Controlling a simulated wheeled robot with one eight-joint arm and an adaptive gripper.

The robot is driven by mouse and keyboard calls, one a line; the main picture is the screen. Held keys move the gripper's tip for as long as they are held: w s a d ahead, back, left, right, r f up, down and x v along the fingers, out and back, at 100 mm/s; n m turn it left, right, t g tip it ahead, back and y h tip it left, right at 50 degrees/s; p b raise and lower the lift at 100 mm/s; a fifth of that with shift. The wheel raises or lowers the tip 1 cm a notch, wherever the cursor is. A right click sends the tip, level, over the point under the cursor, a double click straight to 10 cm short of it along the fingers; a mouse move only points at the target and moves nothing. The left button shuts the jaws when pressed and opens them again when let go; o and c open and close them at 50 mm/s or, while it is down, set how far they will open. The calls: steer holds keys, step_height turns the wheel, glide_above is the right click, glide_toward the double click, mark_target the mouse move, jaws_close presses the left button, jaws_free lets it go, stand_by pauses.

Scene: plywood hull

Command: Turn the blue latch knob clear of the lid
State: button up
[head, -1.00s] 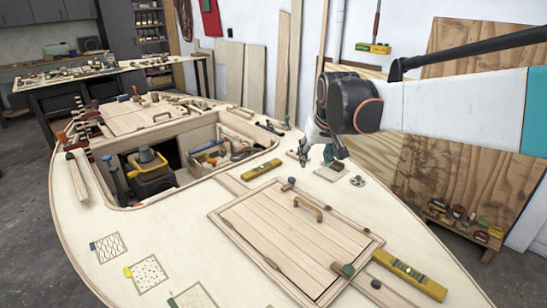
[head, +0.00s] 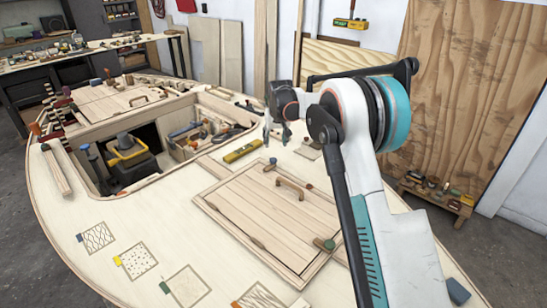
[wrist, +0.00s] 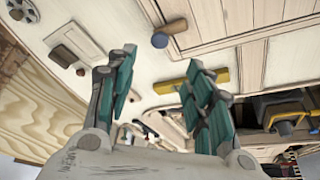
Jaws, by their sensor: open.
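The blue latch knob (head: 272,161) sits at the far edge of the planked wooden lid (head: 250,214) in the head view. The knob (wrist: 160,40) also shows in the wrist view, on a brown latch bar (wrist: 175,27) beside the lid's framed edge (wrist: 215,40). My gripper (head: 277,137) is above the deck, just beyond the knob in the head view. In the wrist view its teal-padded fingers (wrist: 160,62) are spread and empty. The knob appears beyond the fingertips, apart from them.
A green knob (head: 324,244) is at the lid's near right corner and a handle (head: 290,187) is on the lid. A yellow level (head: 242,151) lies on the deck near my gripper. An open hatch with tools (head: 128,152) is at the left.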

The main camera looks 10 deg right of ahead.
mark_target(273, 160)
steer(key=b+x, duration=0.4)
steer(key=x, duration=0.9)
steer(key=shift+w+f, duration=0.15)
steer(key=shift+f, duration=0.15)
steer(key=c, duration=1.1)
